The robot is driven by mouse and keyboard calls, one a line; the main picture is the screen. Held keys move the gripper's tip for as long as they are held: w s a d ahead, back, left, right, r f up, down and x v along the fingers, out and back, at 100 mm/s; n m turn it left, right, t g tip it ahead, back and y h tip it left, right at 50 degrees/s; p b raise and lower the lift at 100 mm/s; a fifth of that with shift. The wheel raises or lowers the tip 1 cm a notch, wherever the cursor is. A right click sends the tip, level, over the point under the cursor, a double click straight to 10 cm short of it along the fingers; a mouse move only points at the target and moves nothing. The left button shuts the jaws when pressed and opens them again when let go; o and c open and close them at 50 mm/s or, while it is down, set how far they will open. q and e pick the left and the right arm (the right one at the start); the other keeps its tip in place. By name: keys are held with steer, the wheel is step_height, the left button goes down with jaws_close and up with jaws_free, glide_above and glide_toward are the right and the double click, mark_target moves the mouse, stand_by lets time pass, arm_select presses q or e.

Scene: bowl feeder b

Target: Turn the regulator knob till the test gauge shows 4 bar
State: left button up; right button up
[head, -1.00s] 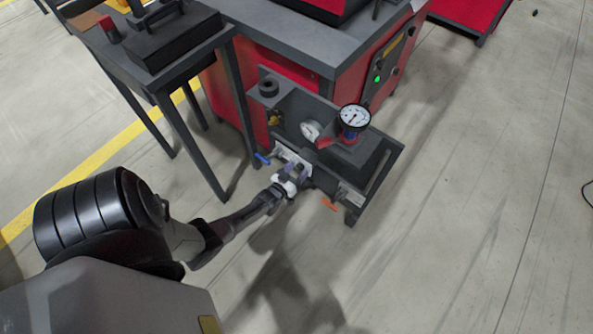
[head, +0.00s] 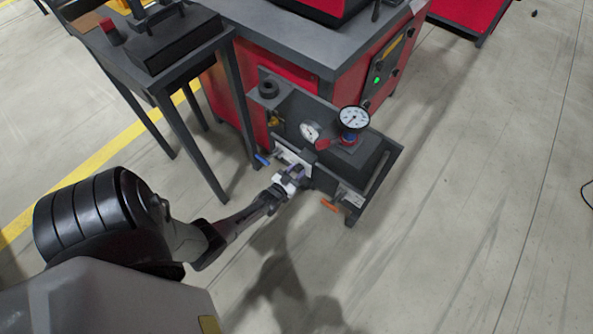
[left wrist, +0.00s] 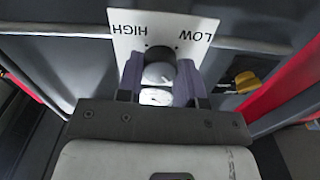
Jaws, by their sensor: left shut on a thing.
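The regulator knob (left wrist: 160,72), dark and round, is between the fingers of my left gripper (left wrist: 163,88) in the left wrist view. The gripper is shut on it, and the fingers hide its sides. A white plate (left wrist: 125,42) marked HIGH and LOW, upside down in this view, is behind the knob. In the head view, my left gripper (head: 297,172) is at the front of the dark fixture, and it mostly hides the knob. The test gauge (head: 353,118) has a white face and black rim; its figures are too small to read. My right gripper is not in view.
A smaller gauge (head: 311,131) is left of the test gauge. A blue handle (head: 262,160) and an orange handle (head: 329,205) flank my gripper. A dark table (head: 170,75) is at the left.

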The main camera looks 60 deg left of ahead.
arm_select(q)
steer(key=o, duration=0.9)
steer(key=shift+s, duration=0.1)
steer(key=shift+s+d, duration=0.15)
steer(key=shift+s, duration=0.1)
steer(key=shift+p+v, duration=2.35)
steer(key=shift+v, duration=4.3)
steer(key=shift+w, duration=0.1)
